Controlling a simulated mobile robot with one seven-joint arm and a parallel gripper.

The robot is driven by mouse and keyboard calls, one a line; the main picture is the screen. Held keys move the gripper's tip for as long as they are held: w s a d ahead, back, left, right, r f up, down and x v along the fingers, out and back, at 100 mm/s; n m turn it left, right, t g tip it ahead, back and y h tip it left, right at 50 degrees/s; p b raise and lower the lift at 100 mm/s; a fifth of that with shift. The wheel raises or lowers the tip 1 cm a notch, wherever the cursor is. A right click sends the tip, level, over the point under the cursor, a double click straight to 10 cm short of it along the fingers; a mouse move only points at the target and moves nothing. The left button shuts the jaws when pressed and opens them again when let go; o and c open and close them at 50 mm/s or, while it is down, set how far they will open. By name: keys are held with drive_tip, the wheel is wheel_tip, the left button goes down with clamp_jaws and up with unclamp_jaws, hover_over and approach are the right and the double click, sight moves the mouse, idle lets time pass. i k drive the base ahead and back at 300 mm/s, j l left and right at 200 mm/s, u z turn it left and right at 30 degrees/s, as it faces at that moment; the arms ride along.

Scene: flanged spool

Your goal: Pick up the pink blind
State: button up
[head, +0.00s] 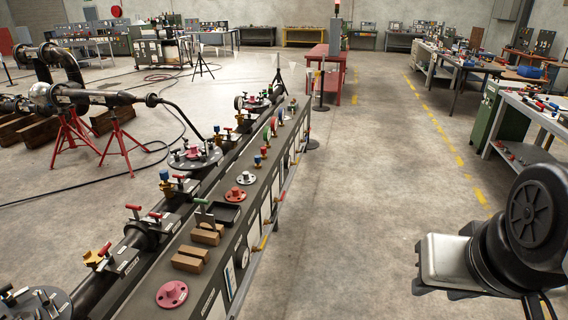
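A pink flanged disc (172,294) with a raised centre and small holes around its rim lies flat at the near end of the long grey bench (205,272). It looks like the pink blind. A smaller, redder disc (235,195) of similar shape lies further back on the same bench. Part of my arm shows at the lower right, across the floor from the bench. My gripper's fingers are not in view.
Wooden blocks (189,259) and a black tray (222,213) sit behind the pink disc. Dark pipework with valves (140,234) runs along the bench's left side. The concrete floor (370,200) right of the bench is clear. Worktables (535,110) stand at the right.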

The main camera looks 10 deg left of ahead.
sight(172, 292)
drive_tip(key=i+u, duration=0.2)
drive_tip(key=u, duration=0.2)
drive_tip(key=i+u, duration=0.2)
drive_tip(key=u, duration=0.2)
drive_tip(key=i+u, duration=0.2)
drive_tip(key=u, duration=0.2)
drive_tip(key=i+l+u, duration=0.15)
drive_tip(key=u, duration=0.25)
drive_tip(key=i+u, duration=0.2)
drive_tip(key=u, duration=0.25)
drive_tip(key=i+u, duration=0.15)
drive_tip(key=u, duration=0.25)
drive_tip(key=i+l+u, duration=0.15)
drive_tip(key=u, duration=0.3)
